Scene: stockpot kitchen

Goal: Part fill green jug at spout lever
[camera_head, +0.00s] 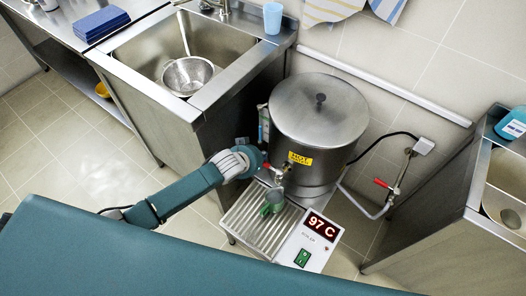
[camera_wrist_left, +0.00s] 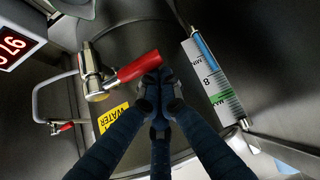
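The green jug (camera_head: 271,205) stands on the slatted drip tray (camera_head: 251,226) under the boiler's spout; its water level is too small to tell. The metal spout (camera_head: 279,174) has a red lever (camera_head: 267,166), which is large in the left wrist view (camera_wrist_left: 138,67). My left gripper (camera_head: 258,166) is at the lever's left side. In the left wrist view its dark fingers (camera_wrist_left: 158,88) are drawn together right by the lever's free end; whether they touch it is not clear. My right gripper is not in view.
The lidded steel boiler (camera_head: 318,115) stands behind the spout. A display (camera_head: 321,226) reads 97 C above a green switch (camera_head: 303,257). A level gauge (camera_wrist_left: 210,75) is right of my fingers. A second red-handled valve (camera_head: 383,184) is on the pipe at right. A sink (camera_head: 190,45) holds a colander.

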